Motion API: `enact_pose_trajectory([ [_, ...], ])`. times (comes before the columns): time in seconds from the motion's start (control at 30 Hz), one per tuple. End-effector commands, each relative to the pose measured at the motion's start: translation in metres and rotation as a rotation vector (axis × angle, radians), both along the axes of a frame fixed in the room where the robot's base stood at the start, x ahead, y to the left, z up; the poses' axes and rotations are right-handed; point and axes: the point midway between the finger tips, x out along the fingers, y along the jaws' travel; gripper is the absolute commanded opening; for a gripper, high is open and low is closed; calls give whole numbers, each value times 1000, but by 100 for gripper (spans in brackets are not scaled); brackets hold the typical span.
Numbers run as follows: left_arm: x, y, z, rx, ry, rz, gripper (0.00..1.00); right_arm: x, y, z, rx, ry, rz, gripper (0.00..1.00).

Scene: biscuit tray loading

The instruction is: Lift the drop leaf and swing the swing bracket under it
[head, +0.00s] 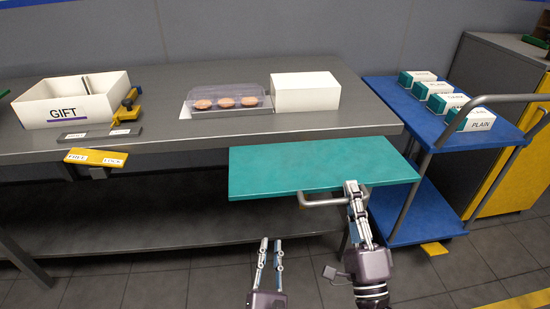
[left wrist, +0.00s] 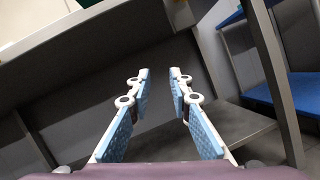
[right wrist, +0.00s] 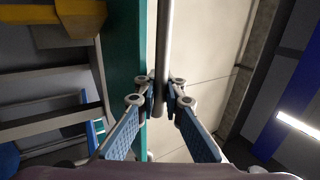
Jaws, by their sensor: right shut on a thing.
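The teal drop leaf (head: 300,170) is at the right part of the table's front, its broad face showing, lower than the tabletop; its exact tilt is hard to tell. A metal bar handle (head: 322,202) sits at its front edge. My right gripper (head: 352,188) is shut on this handle; in the right wrist view the bar (right wrist: 164,50) runs between the fingers, beside the teal leaf edge (right wrist: 124,50). My left gripper (head: 270,246) is open and empty, left of and below the handle; its spread fingers (left wrist: 160,75) hold nothing. I cannot make out the swing bracket.
The grey table (head: 160,150) carries a white GIFT box (head: 68,117), a clear-covered biscuit tray (head: 227,112) and a white box (head: 305,92). A yellow label plate (head: 95,157) hangs at its front left. A blue trolley (head: 385,97) with several PLAIN boxes stands right.

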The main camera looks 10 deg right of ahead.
Motion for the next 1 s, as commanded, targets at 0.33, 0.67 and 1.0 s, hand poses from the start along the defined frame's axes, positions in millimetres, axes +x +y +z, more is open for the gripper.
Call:
enact_pose_trajectory([
  [0.33, -40, 8, -14, 0, 3, 0, 19, 0, 0, 1, 1, -2, 0, 0],
  [0.67, -53, 10, -17, 1, 0, 2, 19, 0, 0, 1, 1, -2, 0, 0],
  [1.0, -35, 12, -2, 59, -38, -60, 0, 0, 0, 1, 1, -2, 0, 0],
])
